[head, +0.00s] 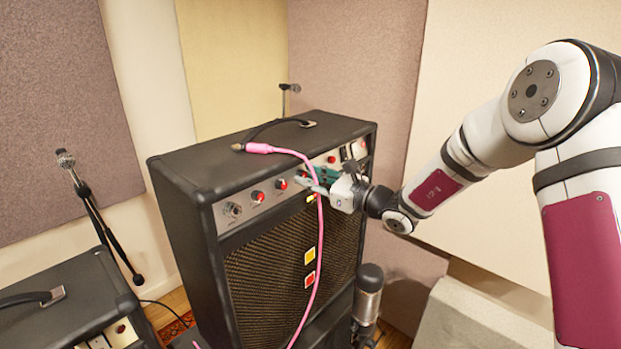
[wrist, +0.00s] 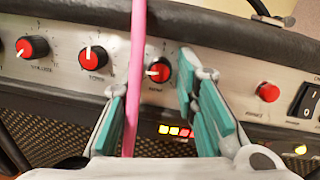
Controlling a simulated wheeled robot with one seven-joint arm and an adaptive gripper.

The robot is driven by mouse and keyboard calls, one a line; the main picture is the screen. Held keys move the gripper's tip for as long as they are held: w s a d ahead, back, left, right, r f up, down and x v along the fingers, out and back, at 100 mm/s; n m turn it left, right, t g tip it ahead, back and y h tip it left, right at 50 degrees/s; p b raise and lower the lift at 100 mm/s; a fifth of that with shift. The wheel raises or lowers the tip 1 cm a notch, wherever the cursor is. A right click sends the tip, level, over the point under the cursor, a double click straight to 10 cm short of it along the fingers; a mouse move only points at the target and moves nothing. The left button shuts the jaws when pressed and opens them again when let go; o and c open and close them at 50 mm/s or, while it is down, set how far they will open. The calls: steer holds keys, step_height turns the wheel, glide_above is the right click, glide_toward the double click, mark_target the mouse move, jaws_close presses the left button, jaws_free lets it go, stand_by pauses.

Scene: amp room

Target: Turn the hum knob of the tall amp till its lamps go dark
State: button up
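The tall amp (head: 185,220) is a black cabinet with a silver panel, which also fills the wrist view (wrist: 230,70). Three red-capped knobs sit in a row there. The rightmost, apparently the hum knob (wrist: 158,69), has a short label that is hard to read; its white pointer points left. Below it small lamps (wrist: 175,131) glow yellow and red. My gripper (head: 312,182) is at the panel. In the wrist view its teal fingers (wrist: 157,92) are apart, one either side of this knob, with a gap; contact is not visible. A pink cable (wrist: 137,60) hangs between the fingers, left of the knob.
The pink cable (head: 320,230) drapes from the amp's top down its front. A red button (wrist: 268,92) and a black rocker switch (wrist: 308,100) lie right of my gripper. A microphone (head: 369,280) stands before the amp; a smaller amp (head: 75,300) is at lower left.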

jaws_close()
steer(key=m, duration=0.1)
steer(key=m+t+p, duration=0.1)
steer(key=shift+s+r+m+p, duration=0.1)
steer(key=shift+s+m+p, duration=0.1)
steer(key=shift+m+p, duration=0.15)
steer(key=shift+w+m+h+p, duration=0.1)
steer(key=shift+m+h+p, duration=0.3)
steer(key=shift+m, duration=0.95)
jaws_free()
steer(key=shift+d, duration=0.1)
steer(key=v, duration=1.2)
steer(key=shift+f, duration=0.2)
